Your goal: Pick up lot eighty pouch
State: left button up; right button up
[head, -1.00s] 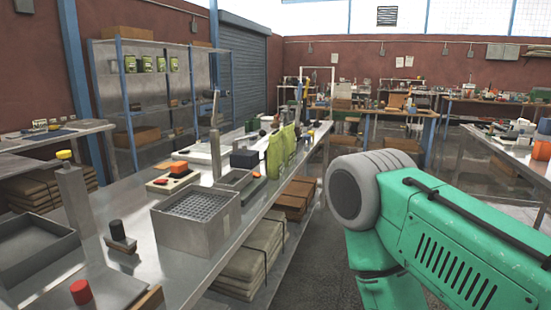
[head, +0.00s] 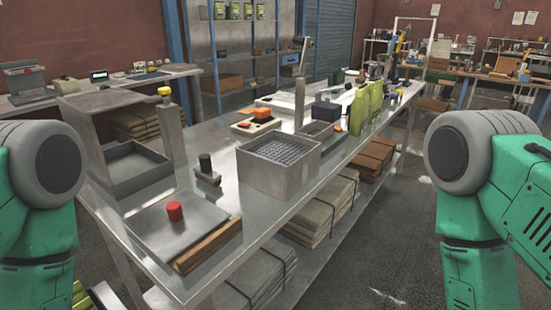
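Yellow-green pouches (head: 359,110) stand upright on the far right part of the long metal table. Several small green pouches (head: 234,11) stand in a row on the back shelf, cut by the top edge of the head view. No lot number is readable, so I cannot tell which is the lot eighty pouch. Yellow-green items (head: 84,301) show at the lower left edge, partly hidden by my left arm; I cannot tell what they are. Both my arms show at the sides, but neither gripper is in view.
The long metal table (head: 270,215) holds a grey perforated box (head: 270,175), a plate with a red knob (head: 175,211), a wooden bar (head: 208,245) and an open metal bin (head: 135,165). Wrapped stacks (head: 320,210) lie on its lower shelf. Floor (head: 400,240) is clear to the right.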

aim_at(359, 108)
jog(key=u, duration=0.4)
jog(key=i+l+u, duration=0.1)
jog(key=l+u, duration=0.35)
jog(key=l, duration=0.3)
jog(key=l+u, duration=0.5)
jog(key=l, duration=0.25)
